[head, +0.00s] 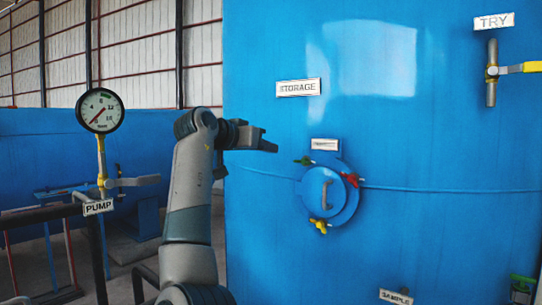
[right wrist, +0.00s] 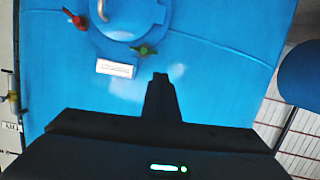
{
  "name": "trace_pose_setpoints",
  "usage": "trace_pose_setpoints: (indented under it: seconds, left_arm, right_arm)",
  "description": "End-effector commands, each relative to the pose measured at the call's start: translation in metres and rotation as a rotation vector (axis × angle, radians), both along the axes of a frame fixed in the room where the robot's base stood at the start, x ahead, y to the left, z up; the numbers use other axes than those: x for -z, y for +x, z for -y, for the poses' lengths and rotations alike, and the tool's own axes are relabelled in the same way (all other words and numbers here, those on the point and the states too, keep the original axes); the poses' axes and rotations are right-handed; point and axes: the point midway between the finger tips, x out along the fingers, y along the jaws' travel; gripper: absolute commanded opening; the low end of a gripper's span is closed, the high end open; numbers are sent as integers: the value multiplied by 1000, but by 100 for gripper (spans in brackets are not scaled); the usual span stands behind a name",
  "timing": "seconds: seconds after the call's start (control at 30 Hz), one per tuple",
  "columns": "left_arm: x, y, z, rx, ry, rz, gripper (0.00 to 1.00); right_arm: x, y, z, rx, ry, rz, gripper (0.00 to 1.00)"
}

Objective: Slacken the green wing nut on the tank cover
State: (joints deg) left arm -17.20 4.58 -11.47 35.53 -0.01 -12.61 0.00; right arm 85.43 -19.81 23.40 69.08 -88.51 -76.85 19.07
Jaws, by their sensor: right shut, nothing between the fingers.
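The round blue tank cover (head: 322,192) with a curved handle sits on the big blue tank. The green wing nut (head: 304,160) is at the cover's upper left edge; in the right wrist view it (right wrist: 143,50) shows just above my fingertips. A red wing nut (head: 350,180) is at the cover's upper right and a yellow one (head: 320,226) at its bottom. My right gripper (head: 274,147) is shut and empty, to the left of and slightly above the green nut in the head view, apart from it. Its closed fingers (right wrist: 160,78) point toward the cover. My left gripper is not visible.
A small white label (head: 325,144) sits just above the cover. A pressure gauge (head: 100,110) and the PUMP valve handle (head: 135,181) stand left of my arm. A thin pipe (head: 430,190) runs across the tank. The tank face around the cover is mostly clear.

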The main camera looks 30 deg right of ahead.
Motion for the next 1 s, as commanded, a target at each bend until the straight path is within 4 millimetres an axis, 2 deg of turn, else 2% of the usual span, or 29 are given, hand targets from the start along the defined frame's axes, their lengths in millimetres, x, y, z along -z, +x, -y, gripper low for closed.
trace_pose_setpoints:
  seconds: [0.03, 0.1, 0.23, 0.67, 0.87, 1.0]
  left_arm:
    - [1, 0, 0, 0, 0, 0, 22]
    - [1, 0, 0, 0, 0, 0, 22]
    - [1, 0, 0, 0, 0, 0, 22]
    - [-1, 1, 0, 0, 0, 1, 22]
    - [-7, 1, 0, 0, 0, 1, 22]
    - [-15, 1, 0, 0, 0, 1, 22]
  right_arm:
    - [-16, -12, 1, 20, 13, 24, 0]
    - [-30, -24, 2, 42, 26, 44, 0]
    - [-40, -34, 3, 63, 38, 59, 0]
    - [-41, -33, 5, 63, 37, 59, 0]
    - [-38, -28, 18, 63, 37, 58, 0]
    - [-35, -21, 34, 63, 38, 58, 0]
